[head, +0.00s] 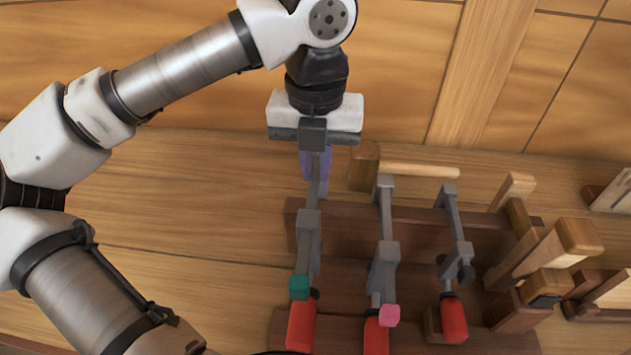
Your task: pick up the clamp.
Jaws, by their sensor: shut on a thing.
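My gripper (316,167) is at the upper middle of the head view, pointing down, with purple parts at its tips. It is shut on the top end of the left clamp (308,240). This clamp has a grey bar, a grey sliding jaw, a green block and a red handle. Its lower end lies over the dark wooden rack, and I cannot tell whether it touches it. A middle clamp (384,265) with a pink block and red handle, and a right clamp (456,250) with a red handle, stand to the right.
The dark wooden rack (420,216) spans the lower middle. A wooden block and a light rod (420,171) lie behind the clamps. Wooden planes (560,245) and other tools crowd the right. Bare bench (180,220) shows left of the clamps.

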